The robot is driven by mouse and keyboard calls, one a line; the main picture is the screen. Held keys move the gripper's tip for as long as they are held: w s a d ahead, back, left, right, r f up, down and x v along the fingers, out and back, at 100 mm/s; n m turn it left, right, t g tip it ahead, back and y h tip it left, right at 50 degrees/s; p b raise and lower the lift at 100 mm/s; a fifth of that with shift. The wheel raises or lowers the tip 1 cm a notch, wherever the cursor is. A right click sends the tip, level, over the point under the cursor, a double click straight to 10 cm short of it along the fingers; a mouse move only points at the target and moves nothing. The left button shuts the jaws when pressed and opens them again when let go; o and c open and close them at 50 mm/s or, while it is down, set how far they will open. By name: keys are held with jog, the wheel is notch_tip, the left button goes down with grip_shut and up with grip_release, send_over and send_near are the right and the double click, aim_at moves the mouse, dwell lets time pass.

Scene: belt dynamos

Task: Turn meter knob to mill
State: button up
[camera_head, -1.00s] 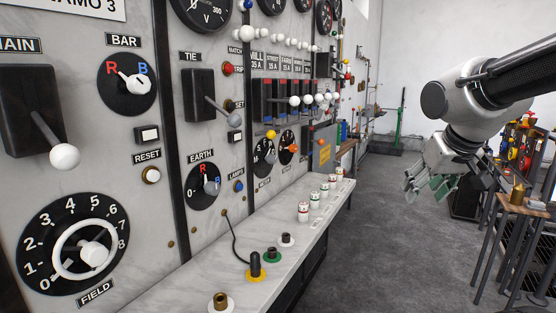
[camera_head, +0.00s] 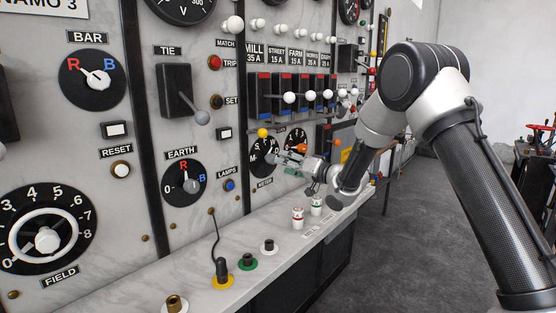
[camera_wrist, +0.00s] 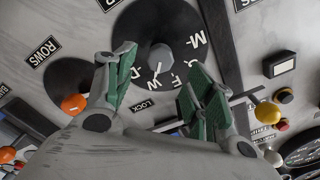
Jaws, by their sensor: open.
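The meter dial (camera_head: 260,154) is a black disc with white letters, above the METER label (camera_head: 264,183). In the wrist view a black lettered dial (camera_wrist: 145,35) fills the upper middle. Its grey knob (camera_wrist: 161,56) has a pale pointer line toward the picture's bottom; I cannot tell surely which letter it marks. My gripper (camera_head: 288,162) is at the panel beside the meter dial, covering part of its right side. In the wrist view its green-padded fingers (camera_wrist: 160,72) are open and empty, one on each side of the knob in the picture. I see no clear contact.
A second black dial (camera_head: 296,136) with an orange knob sits to the right. A yellow ball (camera_head: 263,133) sticks out above the meter dial. White-ball levers (camera_head: 289,97) line the switches above. Below, a marble shelf (camera_head: 205,272) carries terminals and red-and-white posts (camera_head: 297,216).

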aim_at(272, 158)
jog(key=x, duration=0.7)
jog(key=shift+w+a, duration=0.1)
jog(key=c, duration=1)
